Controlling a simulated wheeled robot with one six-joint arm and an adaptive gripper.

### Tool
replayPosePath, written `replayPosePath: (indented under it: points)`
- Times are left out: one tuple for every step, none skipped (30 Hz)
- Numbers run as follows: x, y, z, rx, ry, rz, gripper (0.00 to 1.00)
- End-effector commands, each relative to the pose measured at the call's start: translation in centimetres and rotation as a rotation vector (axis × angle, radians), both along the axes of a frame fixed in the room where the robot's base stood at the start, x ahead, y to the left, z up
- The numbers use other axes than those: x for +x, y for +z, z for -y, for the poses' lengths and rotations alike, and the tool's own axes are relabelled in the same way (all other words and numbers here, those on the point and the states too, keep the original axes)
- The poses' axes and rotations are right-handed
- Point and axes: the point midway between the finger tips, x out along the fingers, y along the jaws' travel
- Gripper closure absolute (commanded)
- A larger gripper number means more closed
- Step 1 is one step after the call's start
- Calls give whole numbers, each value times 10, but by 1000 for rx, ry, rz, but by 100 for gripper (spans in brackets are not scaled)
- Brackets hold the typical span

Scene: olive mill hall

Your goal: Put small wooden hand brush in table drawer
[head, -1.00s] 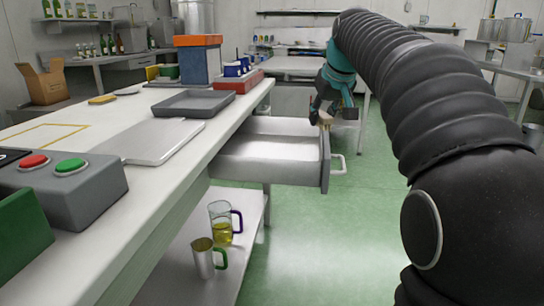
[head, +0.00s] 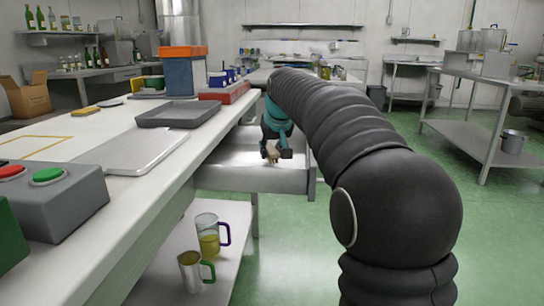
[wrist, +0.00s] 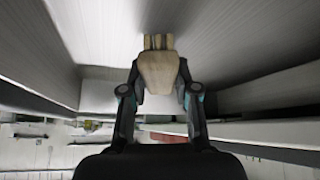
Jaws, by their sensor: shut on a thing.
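The small wooden hand brush (wrist: 160,72) is pale wood with bristle tufts at its far end. My gripper (wrist: 158,88) is shut on it in the wrist view. In the head view my gripper (head: 276,150) is over the open table drawer (head: 240,178), and a bit of the brush (head: 271,153) shows below the fingers. The drawer is grey, pulled out from the long white table, and its visible inside looks empty. Whether the brush touches the drawer floor I cannot tell. My arm hides part of the drawer's right side.
A grey tray (head: 180,113) and a flat metal sheet (head: 128,152) lie on the white table. A button box (head: 60,205) stands at the near left. A jug (head: 207,236) and a metal mug (head: 192,272) stand on the lower shelf.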

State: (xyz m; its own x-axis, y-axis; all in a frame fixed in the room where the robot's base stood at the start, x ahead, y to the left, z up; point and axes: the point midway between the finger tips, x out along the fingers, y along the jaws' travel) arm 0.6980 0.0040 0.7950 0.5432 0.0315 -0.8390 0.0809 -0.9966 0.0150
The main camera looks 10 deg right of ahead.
Motion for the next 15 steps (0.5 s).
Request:
replayPosePath:
  points:
    - [-1, -8, 0, 0, 0, -2, 100]
    - [0, -10, 0, 0, 0, -1, 100]
    - [0, -12, 0, 0, 0, 0, 100]
    - [0, -12, 0, 0, 0, 0, 100]
    - [0, -12, 0, 0, 0, 1, 100]
    - [0, -11, 0, 0, 0, 1, 100]
    - [0, -11, 0, 0, 0, 1, 100]
    - [0, -11, 0, 0, 0, 1, 100]
    - [0, -11, 0, 0, 0, 1, 100]
    - [0, -11, 0, 0, 0, 0, 100]
    - [0, -12, 0, 0, 0, 0, 100]
    - [0, -13, 0, 0, 0, 0, 100]
    - [0, -14, 0, 0, 0, 0, 100]
    - [0, -15, 0, 0, 0, 0, 100]
    - [0, -14, 0, 0, 0, 0, 63]
